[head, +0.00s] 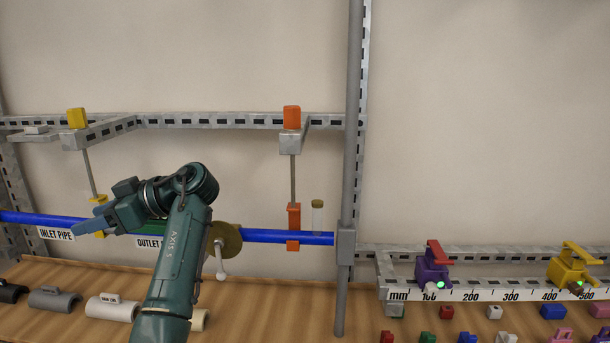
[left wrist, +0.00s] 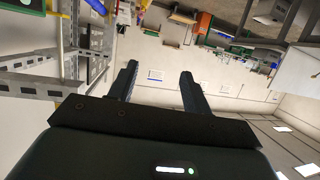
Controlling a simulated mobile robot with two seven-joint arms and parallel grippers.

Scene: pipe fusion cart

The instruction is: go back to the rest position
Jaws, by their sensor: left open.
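My left gripper (head: 88,230) is in front of the blue pipe (head: 268,236) near the "INLET PIPE" label (head: 56,234) in the head view. Its dark arm rises from the bottom and bends left at the top. In the left wrist view the two fingers of my left gripper (left wrist: 160,88) stand apart with nothing between them. The arm hides part of the pipe and part of the "OUTLET" label (head: 149,243). My right gripper is in neither view.
A grey upright post (head: 350,180) stands right of the arm. A round brass-coloured part with a crank handle (head: 220,262) is close beside the arm. Grey half-shells (head: 54,300) lie on the wooden bench. Purple (head: 432,270) and yellow (head: 569,270) tools sit on the ruler rail at right.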

